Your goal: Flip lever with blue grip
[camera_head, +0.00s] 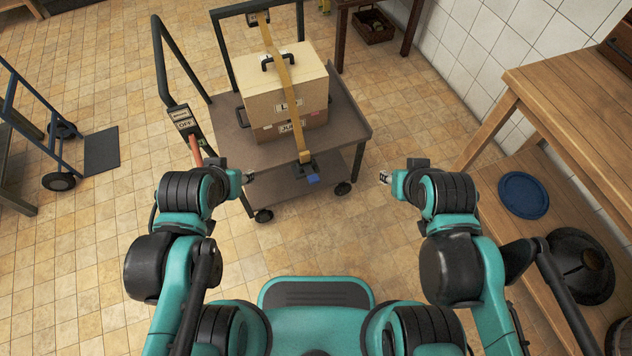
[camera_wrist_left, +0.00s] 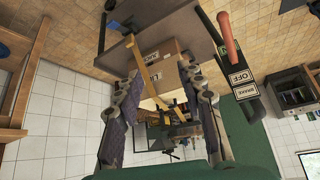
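The lever's blue grip (camera_head: 313,179) shows at the front edge of a trolley's top deck. It sits by a dark buckle (camera_head: 304,168) at the lower end of a yellow strap (camera_head: 284,75). My left gripper (camera_head: 249,177) is left of the blue grip and apart from it. In the left wrist view its two fingers (camera_wrist_left: 160,80) stand wide apart with nothing held. My right gripper (camera_head: 384,178) is right of the blue grip, also apart from it. Its fingers are too small to tell open from shut.
The trolley (camera_head: 350,128) carries a cardboard box (camera_head: 290,88) under the strap. A red-orange grip (camera_head: 196,151) juts from the trolley's left post, by a BRAKE OFF label (camera_head: 186,122). A wooden shelf (camera_head: 560,90) stands right. A blue hand truck (camera_head: 40,140) stands left.

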